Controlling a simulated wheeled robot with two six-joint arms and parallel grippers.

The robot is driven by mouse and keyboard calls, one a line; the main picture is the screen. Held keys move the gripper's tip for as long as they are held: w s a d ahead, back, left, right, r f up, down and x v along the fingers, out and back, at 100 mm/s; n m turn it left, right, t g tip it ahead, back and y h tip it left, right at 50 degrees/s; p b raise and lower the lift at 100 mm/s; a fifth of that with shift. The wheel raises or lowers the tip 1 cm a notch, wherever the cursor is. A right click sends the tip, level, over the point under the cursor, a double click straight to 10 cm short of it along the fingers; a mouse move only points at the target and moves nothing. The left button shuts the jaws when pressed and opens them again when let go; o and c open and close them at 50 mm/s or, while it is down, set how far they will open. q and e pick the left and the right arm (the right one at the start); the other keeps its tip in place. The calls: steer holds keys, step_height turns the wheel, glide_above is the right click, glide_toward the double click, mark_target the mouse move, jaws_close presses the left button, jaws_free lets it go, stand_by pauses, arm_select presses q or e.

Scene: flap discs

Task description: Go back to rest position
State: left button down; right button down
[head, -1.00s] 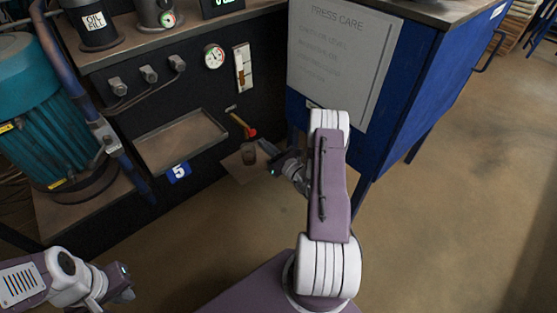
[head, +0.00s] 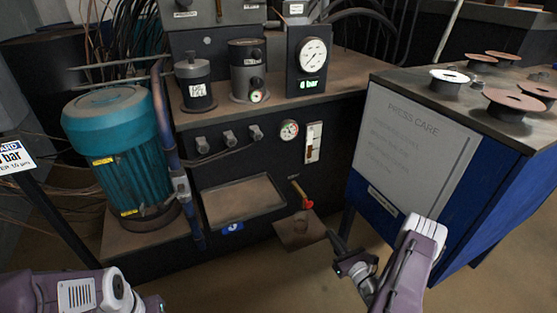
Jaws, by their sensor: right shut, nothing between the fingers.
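My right gripper (head: 337,243) is shut and empty, low and right of centre in the head view. It hangs in front of the dark machine, near a small brown plate (head: 292,235) and a valve with a red handle (head: 307,203). I cannot tell how far the fingertips are from the plate. My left gripper (head: 152,304) is at the bottom edge, lower left, and mostly cut off. Its fingers do not show clearly.
A blue cabinet (head: 488,200) stands at the right with several reddish discs (head: 516,104) and a white-topped spool (head: 449,77) on top. A teal motor (head: 118,145) and an empty tray (head: 243,199) are at the left and centre. Floor shows at lower centre.

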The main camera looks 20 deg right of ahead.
steer(key=w+a+r+n+y+p, duration=0.2)
steer(key=w+a+r+n+y, duration=0.1)
steer(key=a+r, duration=0.3)
steer(key=w+a+r+n+y+p, duration=0.1)
steer(key=w+a+r+n+y, duration=0.3)
steer(key=r, duration=0.4)
steer(key=s+a+r+n+g+y+p, duration=0.2)
steer(key=a+r+n+g+y, duration=0.6)
steer(key=a, duration=0.5)
steer(key=s+a+r+n+g+p, duration=0.2)
steer(key=s+a+r+n+g, duration=0.2)
steer(key=s+a+n+g, duration=0.45)
steer(key=s+a+f+n+g+h+p, duration=0.1)
steer(key=s+a+f+n+g+h, duration=0.15)
steer(key=s+n+g+h, duration=0.75)
steer(key=s+d+f+m+t+h, duration=0.1)
steer(key=s+d+f+t+h, duration=0.1)
steer(key=s+d+f+t, duration=0.35)
steer(key=w+d+n+t+h, duration=0.2)
steer(key=w+d+t+h, duration=0.25)
steer(key=d, duration=0.55)
step_height(320, 180, up, 37)
steer(key=p, duration=3.8)
steer(key=shift+s+a+r+p, duration=0.15)
steer(key=shift+r+p, duration=0.05)
steer(key=shift+p, duration=0.1)
